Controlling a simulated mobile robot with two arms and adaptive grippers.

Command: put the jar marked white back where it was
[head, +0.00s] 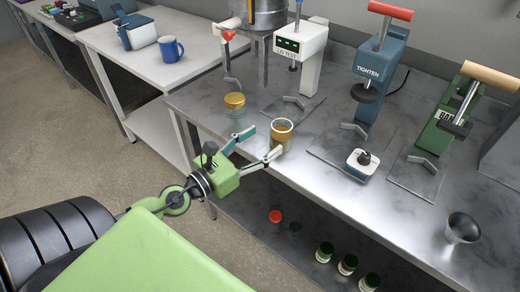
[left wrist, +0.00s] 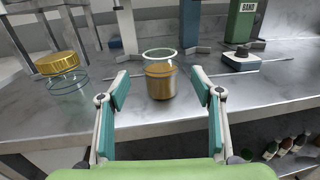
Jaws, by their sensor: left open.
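My left gripper (head: 262,142) is open at the bench's front edge. Its fingers point at an open glass jar with amber-brown contents (head: 282,137). In the left wrist view this jar (left wrist: 160,84) stands upright in the gap between the fingertips (left wrist: 158,78), seemingly just beyond them, and neither finger visibly grips it. A second glass jar with a gold lid (head: 235,104) stands to the left on the bench; it also shows in the left wrist view (left wrist: 58,68). I can read no white marking on either jar. My right gripper is not in view.
Behind the jars stand a white station (head: 303,50), a blue station marked TIGHTEN (head: 378,75) and a green station (head: 448,120). A white block with a black knob (head: 358,170) and a dark funnel-like cup (head: 462,230) are to the right. Bottles (head: 347,264) sit on the lower shelf.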

